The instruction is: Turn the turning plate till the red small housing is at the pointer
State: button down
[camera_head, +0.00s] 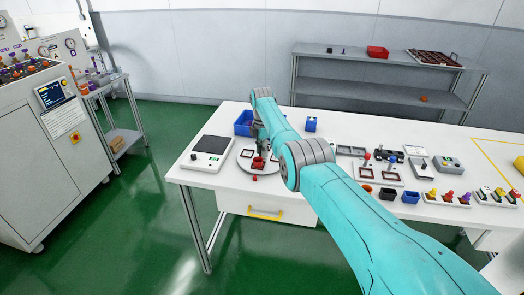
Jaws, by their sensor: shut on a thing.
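The turning plate (243,168) is a pale grey disc near the left end of the white table. Small dark red parts stand on it, one of them a square frame (247,153) at its left. My gripper (261,154) reaches down over the plate's right half. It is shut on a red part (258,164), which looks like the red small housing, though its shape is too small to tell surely. A little red piece (254,178) lies at the plate's front edge; it may be the pointer. My arm and gripper hide the plate's right and back.
A scale-like device (208,150) stands left of the plate. A blue bin (243,122) is behind it. My arm crosses the table's middle. Trays with red frames (388,175), small bins and coloured parts fill the right. The table's front edge is close to the plate.

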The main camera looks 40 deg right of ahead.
dwell(0.4)
jog(key=c, duration=0.9)
grip_release()
notch_tip(320, 180, up, 12)
jog(key=shift+s, duration=0.1)
dwell(0.3)
